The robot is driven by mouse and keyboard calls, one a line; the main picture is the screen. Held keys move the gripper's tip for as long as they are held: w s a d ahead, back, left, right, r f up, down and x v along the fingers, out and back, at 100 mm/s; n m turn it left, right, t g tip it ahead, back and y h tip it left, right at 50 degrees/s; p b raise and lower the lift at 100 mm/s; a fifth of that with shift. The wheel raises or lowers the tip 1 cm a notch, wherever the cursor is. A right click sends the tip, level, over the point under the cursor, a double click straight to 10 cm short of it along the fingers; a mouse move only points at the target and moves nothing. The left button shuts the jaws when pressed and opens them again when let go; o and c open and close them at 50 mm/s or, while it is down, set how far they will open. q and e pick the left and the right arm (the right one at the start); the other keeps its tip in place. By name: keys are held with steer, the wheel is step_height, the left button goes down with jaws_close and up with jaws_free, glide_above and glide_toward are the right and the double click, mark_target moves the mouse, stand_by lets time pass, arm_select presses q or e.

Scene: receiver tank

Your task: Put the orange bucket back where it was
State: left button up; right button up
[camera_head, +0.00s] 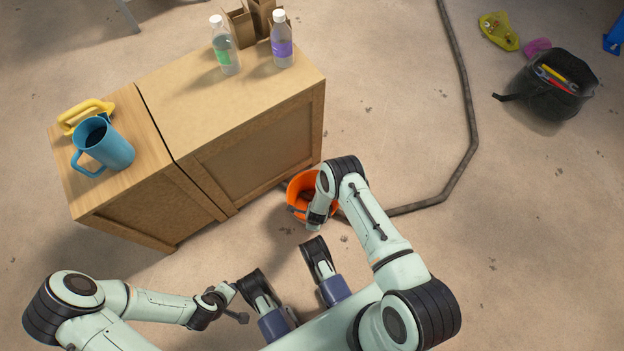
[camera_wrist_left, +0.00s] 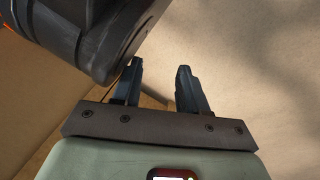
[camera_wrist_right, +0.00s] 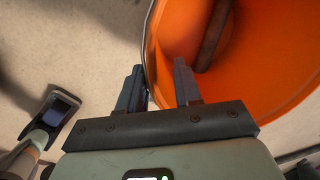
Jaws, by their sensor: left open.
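The orange bucket (camera_head: 298,186) stands on the floor by the near right corner of the wooden cabinet, partly hidden by my right arm. In the right wrist view the bucket (camera_wrist_right: 262,85) fills the upper right, and a dark brown strip shows inside it. My right gripper (camera_wrist_right: 159,66) is at its rim with its fingers apart. One finger is over the inside of the bucket and the other is outside, the rim running between them. My left gripper (camera_wrist_left: 160,65) is open and empty, low in front of the cabinet, away from the bucket.
The wooden cabinet (camera_head: 225,95) bears a blue pitcher (camera_head: 112,148), a yellow-handled thing (camera_head: 84,112) and two bottles (camera_head: 283,45). A dark hose (camera_head: 466,110) lies on the floor. A black bucket of tools (camera_head: 545,92) stands far right.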

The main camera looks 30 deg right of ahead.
steer(key=shift+r, duration=0.35)
arm_select(q)
step_height(320, 180, up, 7)
steer(key=d+p, duration=0.3)
steer(key=p, duration=0.2)
steer(key=shift+s+f+m+h, duration=0.15)
steer(key=shift+s+m+h, duration=0.1)
steer(key=shift+m+h, duration=0.05)
arm_select(e)
steer(key=s+a+r+n+y, duration=0.1)
steer(key=s+r+n, duration=0.5)
steer(key=r+n, duration=0.4)
steer(key=s+a+r+n+y, duration=0.1)
steer(key=s+r+n, duration=0.6)
steer(key=r, duration=0.8)
steer(key=n, duration=0.3)
steer(key=shift+n+y, duration=0.3)
